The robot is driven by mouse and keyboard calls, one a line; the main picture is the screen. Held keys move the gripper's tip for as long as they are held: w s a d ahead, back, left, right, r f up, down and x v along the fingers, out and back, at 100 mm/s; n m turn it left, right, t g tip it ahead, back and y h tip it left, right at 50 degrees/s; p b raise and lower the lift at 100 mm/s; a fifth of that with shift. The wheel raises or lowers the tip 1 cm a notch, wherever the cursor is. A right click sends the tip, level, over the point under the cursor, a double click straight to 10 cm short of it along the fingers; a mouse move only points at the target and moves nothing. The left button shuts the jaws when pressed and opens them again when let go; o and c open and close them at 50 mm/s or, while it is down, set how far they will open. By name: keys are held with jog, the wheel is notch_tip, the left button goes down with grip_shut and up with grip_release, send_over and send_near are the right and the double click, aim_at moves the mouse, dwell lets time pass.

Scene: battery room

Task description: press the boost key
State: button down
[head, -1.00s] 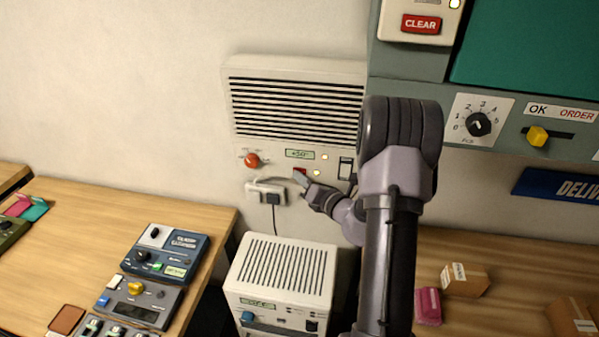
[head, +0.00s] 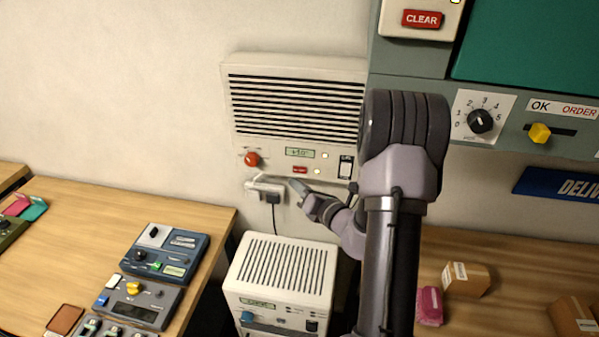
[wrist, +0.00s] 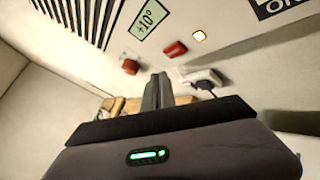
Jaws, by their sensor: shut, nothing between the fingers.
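The red boost key (head: 300,170) is on the front of the cream wall heater (head: 228,100), below its small display (head: 300,153). Its lettering is too small to read. The key also shows in the wrist view (wrist: 175,49), above and slightly right of my fingertips. My gripper (head: 294,184) is shut and empty, just below the key and apart from it. In the wrist view my closed fingers (wrist: 158,78) point toward the heater's lower edge.
A red knob (head: 251,159) is left of the key, and a black rocker switch (head: 345,167) is right. A socket with a plug (head: 272,197) sits just below. A vented white unit (head: 280,265) stands beneath.

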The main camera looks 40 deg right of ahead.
jog(key=shift+s+a, duration=0.9)
jog(key=shift+a, duration=0.1)
